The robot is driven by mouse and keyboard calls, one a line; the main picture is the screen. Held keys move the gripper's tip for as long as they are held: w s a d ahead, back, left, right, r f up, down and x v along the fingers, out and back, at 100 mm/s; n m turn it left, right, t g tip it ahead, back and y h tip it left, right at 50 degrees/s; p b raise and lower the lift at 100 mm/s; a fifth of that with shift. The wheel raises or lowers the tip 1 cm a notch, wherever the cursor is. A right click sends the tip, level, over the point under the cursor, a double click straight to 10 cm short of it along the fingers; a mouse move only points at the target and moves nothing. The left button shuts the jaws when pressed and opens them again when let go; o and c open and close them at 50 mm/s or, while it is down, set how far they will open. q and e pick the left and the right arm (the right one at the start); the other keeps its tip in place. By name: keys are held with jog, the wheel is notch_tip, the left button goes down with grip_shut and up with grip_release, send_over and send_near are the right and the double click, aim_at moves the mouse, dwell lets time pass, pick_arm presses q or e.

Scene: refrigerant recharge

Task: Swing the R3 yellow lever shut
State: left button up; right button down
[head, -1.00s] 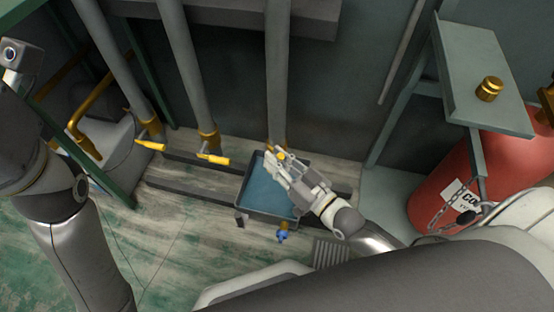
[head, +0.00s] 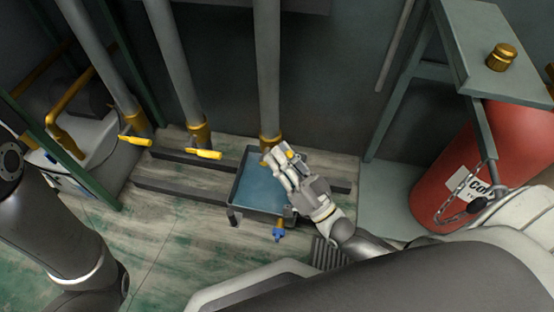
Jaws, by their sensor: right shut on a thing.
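Three grey pipes come down to brass valves near the floor. The rightmost pipe's valve (head: 269,141) is partly covered by my right gripper (head: 279,160). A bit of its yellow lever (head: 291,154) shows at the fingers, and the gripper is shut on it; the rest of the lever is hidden. I cannot read a label that marks it R3. The middle yellow lever (head: 204,154) and the left yellow lever (head: 135,141) stick out sideways from their valves. My left arm shows at the left edge, but its gripper is out of view.
A dark-rimmed tray (head: 235,190) with a blue inside sits below the gripper, and a small blue and yellow fitting (head: 278,232) is at its front edge. A red cylinder (head: 435,180) with a chain stands at right under a grey shelf (head: 470,50) holding a brass weight (head: 501,57).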

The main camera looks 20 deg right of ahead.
jog(key=shift+s+d+f+m+t+h+b, duration=0.1)
jog(key=shift+d+f+m+t+h+b, duration=0.1)
jog(key=shift+m+t+b, duration=0.2)
jog(key=shift+d+f+m+t+h+b, duration=0.1)
jog(key=shift+f+m+t+b, duration=0.15)
jog(key=shift+m+t, duration=0.15)
jog(key=shift+r, duration=0.1)
jog(key=c, duration=1.4)
grip_release()
jog(key=shift+s, duration=0.1)
jog(key=v, duration=1.2)
